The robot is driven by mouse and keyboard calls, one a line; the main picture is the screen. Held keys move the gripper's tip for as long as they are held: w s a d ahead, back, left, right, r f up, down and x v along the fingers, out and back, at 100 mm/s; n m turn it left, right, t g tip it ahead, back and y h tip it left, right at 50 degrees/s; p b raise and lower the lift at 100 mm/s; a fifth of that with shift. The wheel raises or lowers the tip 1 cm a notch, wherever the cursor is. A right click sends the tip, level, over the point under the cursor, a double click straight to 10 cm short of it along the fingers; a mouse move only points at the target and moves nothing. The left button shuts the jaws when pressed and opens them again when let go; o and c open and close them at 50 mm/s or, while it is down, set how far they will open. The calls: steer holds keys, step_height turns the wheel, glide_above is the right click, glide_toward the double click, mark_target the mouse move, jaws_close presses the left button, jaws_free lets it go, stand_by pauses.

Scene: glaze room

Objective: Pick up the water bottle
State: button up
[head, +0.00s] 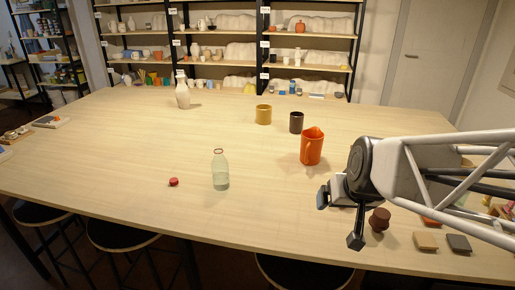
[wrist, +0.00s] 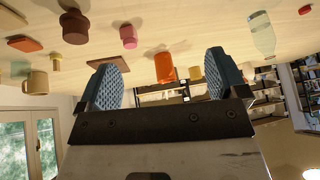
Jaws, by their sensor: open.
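The water bottle (head: 220,170) is a pale green, see-through bottle. It stands upright on the table (head: 120,140) left of centre in the head view. Its neck shows a thin reddish ring. A small red cap (head: 174,182) lies on the table to its left. My gripper (head: 339,218) is at the right, well apart from the bottle and empty. In the wrist view, which looks upside down, my gripper's two blue ribbed fingers (wrist: 166,80) stand wide apart. The bottle (wrist: 262,36) shows there at the upper right, outside the fingers.
An orange jug (head: 312,147) stands behind my gripper, with a dark cup (head: 296,122) and a mustard mug (head: 263,114) farther back. A pale vase (head: 182,92) stands at the back left. A brown object (head: 379,220) and small tiles (head: 425,241) lie near my arm. Table around the bottle is clear.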

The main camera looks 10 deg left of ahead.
steer(key=w+a+f+n+t+y, duration=0.1)
steer(key=w+a+t, duration=0.1)
steer(key=w+a, duration=0.55)
steer(key=n+t+y, duration=0.2)
steer(key=t, duration=0.3)
glide_toward(220, 168)
steer(key=x, duration=0.5)
steer(key=shift+w+a+f, duration=0.1)
steer(key=shift+w, duration=0.15)
steer(key=shift+x, duration=1.25)
steer(key=shift+w+f, duration=0.1)
steer(key=shift+w, duration=0.05)
steer(key=shift+x, duration=2.45)
steer(key=shift+f, duration=0.1)
steer(key=shift+c, duration=0.3)
